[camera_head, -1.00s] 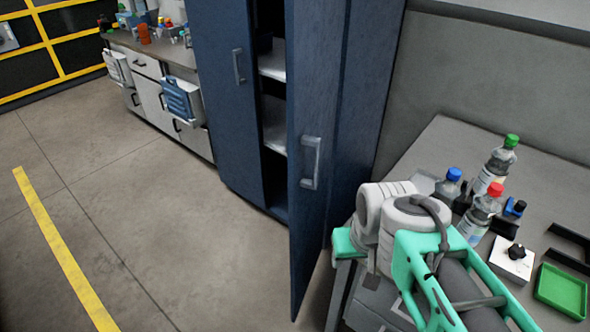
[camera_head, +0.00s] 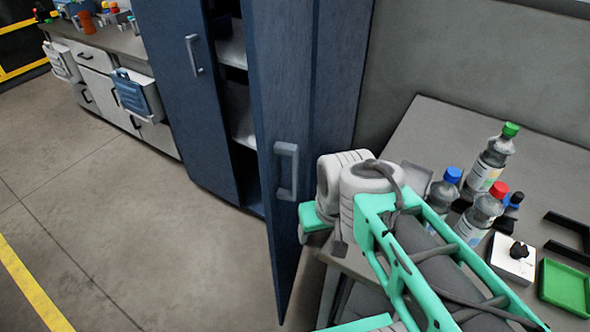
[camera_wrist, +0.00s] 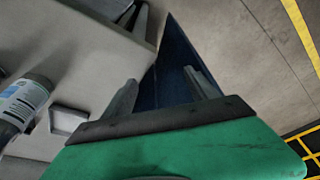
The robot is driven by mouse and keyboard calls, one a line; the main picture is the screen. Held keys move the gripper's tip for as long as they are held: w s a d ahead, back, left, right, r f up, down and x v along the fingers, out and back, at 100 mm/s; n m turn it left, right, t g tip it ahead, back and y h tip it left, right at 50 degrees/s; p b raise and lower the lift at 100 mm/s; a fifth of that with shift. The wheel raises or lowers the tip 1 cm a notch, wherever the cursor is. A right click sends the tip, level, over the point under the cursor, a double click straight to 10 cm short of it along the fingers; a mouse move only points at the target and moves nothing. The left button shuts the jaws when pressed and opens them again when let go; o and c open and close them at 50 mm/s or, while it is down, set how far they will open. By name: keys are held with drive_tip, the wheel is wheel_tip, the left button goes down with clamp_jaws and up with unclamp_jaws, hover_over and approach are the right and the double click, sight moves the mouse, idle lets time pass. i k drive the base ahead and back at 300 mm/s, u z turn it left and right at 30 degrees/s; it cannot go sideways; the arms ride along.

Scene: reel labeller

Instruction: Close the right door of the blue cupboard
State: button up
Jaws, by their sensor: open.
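The blue cupboard (camera_head: 185,100) stands in the middle of the head view. Its right door (camera_head: 284,95) stands open, swung out toward me, with a grey handle (camera_head: 287,171) on its face. Shelves show in the dark gap between the doors. My gripper is hidden in the head view; my arm lies just right of the door. In the wrist view my gripper (camera_wrist: 160,90) is open and empty, with the blue door panel (camera_wrist: 178,70) showing between and beyond its fingers. I cannot tell whether they touch.
A grey table (camera_head: 440,125) on the right holds several bottles (camera_head: 490,160), a white box with a black knob (camera_head: 513,257) and a green tray (camera_head: 566,287). A counter (camera_head: 110,40) stands left of the cupboard. The floor (camera_head: 130,220) in front is clear.

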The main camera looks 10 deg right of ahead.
sight(278, 34)
drive_tip(key=z, duration=0.05)
drive_tip(key=k, duration=1.6)
drive_tip(key=u, duration=1.05)
drive_tip(key=i, duration=1.8)
drive_tip(key=z, duration=0.75)
